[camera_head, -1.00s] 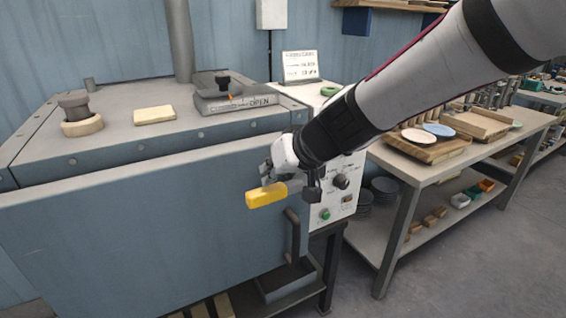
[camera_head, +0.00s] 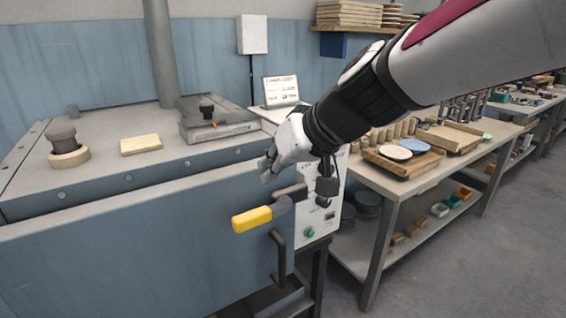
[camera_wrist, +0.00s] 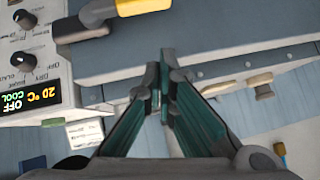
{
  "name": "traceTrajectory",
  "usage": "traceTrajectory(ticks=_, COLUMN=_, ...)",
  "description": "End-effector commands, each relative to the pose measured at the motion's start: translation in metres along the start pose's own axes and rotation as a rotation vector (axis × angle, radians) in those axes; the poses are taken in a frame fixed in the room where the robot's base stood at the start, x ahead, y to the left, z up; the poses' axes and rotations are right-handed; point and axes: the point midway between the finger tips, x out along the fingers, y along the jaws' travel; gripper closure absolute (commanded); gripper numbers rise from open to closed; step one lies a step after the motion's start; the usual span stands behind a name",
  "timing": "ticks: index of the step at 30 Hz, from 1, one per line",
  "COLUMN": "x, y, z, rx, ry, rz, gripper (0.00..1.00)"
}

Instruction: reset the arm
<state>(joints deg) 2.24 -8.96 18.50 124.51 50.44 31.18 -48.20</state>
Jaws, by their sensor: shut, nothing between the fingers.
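My gripper (camera_head: 268,170) is shut and empty, above the front door of the blue-grey dryer (camera_head: 130,235). In the wrist view its two fingers (camera_wrist: 166,72) meet at the tips. The dryer's latch lever has a yellow grip (camera_head: 252,218), which lies below my gripper, apart from it. The yellow grip also shows at the top edge of the wrist view (camera_wrist: 143,6). A dark loop handle (camera_head: 279,258) is on the door below the lever. My arm comes in from the upper right and hides part of the control panel (camera_head: 313,222).
The panel's display (camera_wrist: 27,100) reads 20 °C, COOL, OFF. A workbench (camera_head: 385,190) with plates on boards stands to the right. The dryer's flat top (camera_head: 105,165) carries a knob in a ring, a wooden block and a damper box. The floor at the lower right is clear.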

Motion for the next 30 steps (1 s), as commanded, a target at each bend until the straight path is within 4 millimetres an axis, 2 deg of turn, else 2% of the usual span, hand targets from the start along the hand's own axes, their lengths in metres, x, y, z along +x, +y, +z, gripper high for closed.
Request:
traceTrajectory(ticks=9, x=-0.002, y=0.000, z=0.002, rx=0.000, ry=-0.003, rz=0.003, gripper=1.00)
traceTrajectory(ticks=11, x=-0.009, y=0.001, z=0.006, rx=0.002, ry=-0.012, rz=0.012, gripper=1.00)
traceTrajectory(ticks=13, x=-0.025, y=0.002, z=0.019, rx=0.011, ry=-0.036, rz=0.034, gripper=1.00)
traceTrajectory(ticks=17, x=-0.073, y=0.011, z=0.062, rx=0.058, ry=-0.116, rz=0.116, gripper=1.00)
traceTrajectory(ticks=21, x=-0.133, y=0.027, z=0.125, rx=0.154, ry=-0.215, rz=0.245, gripper=1.00)
traceTrajectory(ticks=24, x=-0.170, y=0.037, z=0.167, rx=0.232, ry=-0.270, rz=0.340, gripper=1.00)
traceTrajectory(ticks=27, x=-0.198, y=0.046, z=0.201, rx=0.301, ry=-0.307, rz=0.421, gripper=1.00)
traceTrajectory(ticks=30, x=-0.215, y=0.052, z=0.223, rx=0.350, ry=-0.328, rz=0.476, gripper=1.00)
